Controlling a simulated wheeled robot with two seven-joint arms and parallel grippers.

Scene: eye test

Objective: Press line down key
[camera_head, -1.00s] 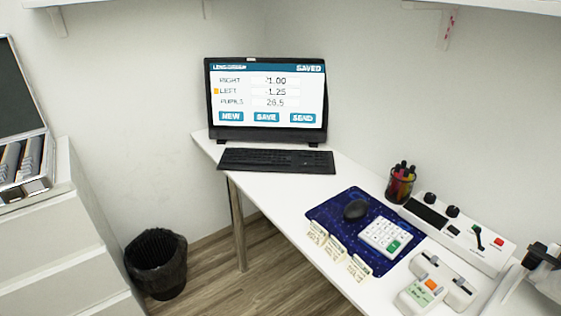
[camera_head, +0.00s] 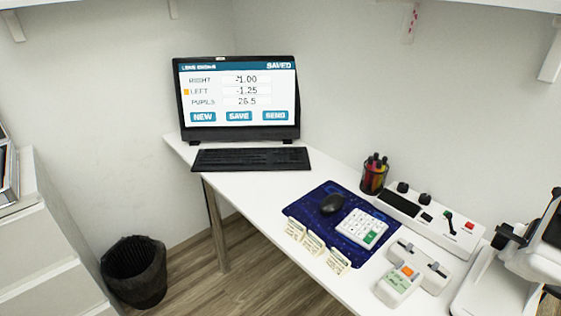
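A white keypad (camera_head: 361,227) with one green key lies on a blue mat (camera_head: 297,207). Its key labels are too small to read, so I cannot tell which key is line down. A black keyboard (camera_head: 251,159) lies in front of a monitor (camera_head: 238,97). The screen reads RIGHT -1.00, LEFT -1.25, PUPILS 26.5 and SAVED, with an orange marker beside LEFT. A small white device (camera_head: 398,284) with orange and green parts stands near the table's front edge. Neither of my grippers is in view.
A black mouse (camera_head: 332,203), small cards (camera_head: 313,243) and a pen cup (camera_head: 374,176) stand around the keypad. A control panel (camera_head: 428,219) and a white-black apparatus (camera_head: 515,270) are at right. A bin (camera_head: 134,271) stands left of the white table (camera_head: 262,188).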

